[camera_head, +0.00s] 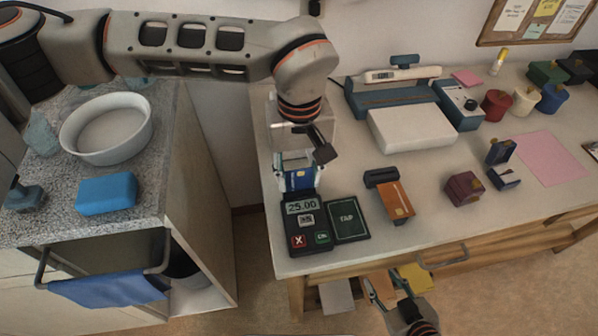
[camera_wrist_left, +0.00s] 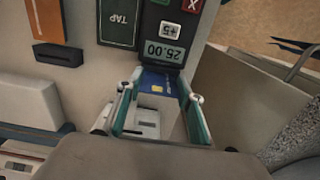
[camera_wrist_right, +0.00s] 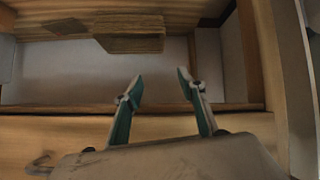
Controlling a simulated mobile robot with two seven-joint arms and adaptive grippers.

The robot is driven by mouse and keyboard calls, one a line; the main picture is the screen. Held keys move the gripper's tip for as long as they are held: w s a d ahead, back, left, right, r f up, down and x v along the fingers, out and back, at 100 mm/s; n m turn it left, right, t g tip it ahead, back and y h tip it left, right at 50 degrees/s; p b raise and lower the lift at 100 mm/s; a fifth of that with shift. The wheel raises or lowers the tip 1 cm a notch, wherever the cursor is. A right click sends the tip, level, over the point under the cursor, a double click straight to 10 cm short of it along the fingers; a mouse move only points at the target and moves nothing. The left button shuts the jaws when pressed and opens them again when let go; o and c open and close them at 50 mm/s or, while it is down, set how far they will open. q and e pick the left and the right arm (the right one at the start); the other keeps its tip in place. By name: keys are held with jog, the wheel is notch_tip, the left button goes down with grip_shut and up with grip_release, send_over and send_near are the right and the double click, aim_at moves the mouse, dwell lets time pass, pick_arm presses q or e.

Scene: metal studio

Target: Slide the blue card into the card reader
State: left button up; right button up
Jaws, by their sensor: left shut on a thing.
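The black card reader (camera_head: 312,240) lies near the table's left front edge, its display reading 25.00; it also shows in the left wrist view (camera_wrist_left: 166,30). My left gripper (camera_head: 298,170) is shut on the blue card (camera_head: 300,182), just behind the reader's display end. In the left wrist view the blue card (camera_wrist_left: 156,82), with a gold chip, lies between the fingers (camera_wrist_left: 160,92), its far edge against the reader's end. I cannot tell whether its edge is inside the slot. My right gripper (camera_wrist_right: 158,88) is open and empty, low in front of the table.
A TAP pad (camera_head: 348,221) adjoins the reader's right side. An orange card (camera_head: 396,202) with a dark holder lies further right. A white box (camera_head: 411,130) and a blue device (camera_head: 378,99) stand behind. A counter with a white bowl (camera_head: 107,128) is at left.

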pick_arm(q)
jog(key=shift+f, duration=0.55)
dwell(0.4)
jog(key=o, duration=0.8)
jog(key=shift+r, duration=0.1)
notch_tip(320, 180, up, 12)
jog(key=shift+f, duration=0.1)
dwell(0.4)
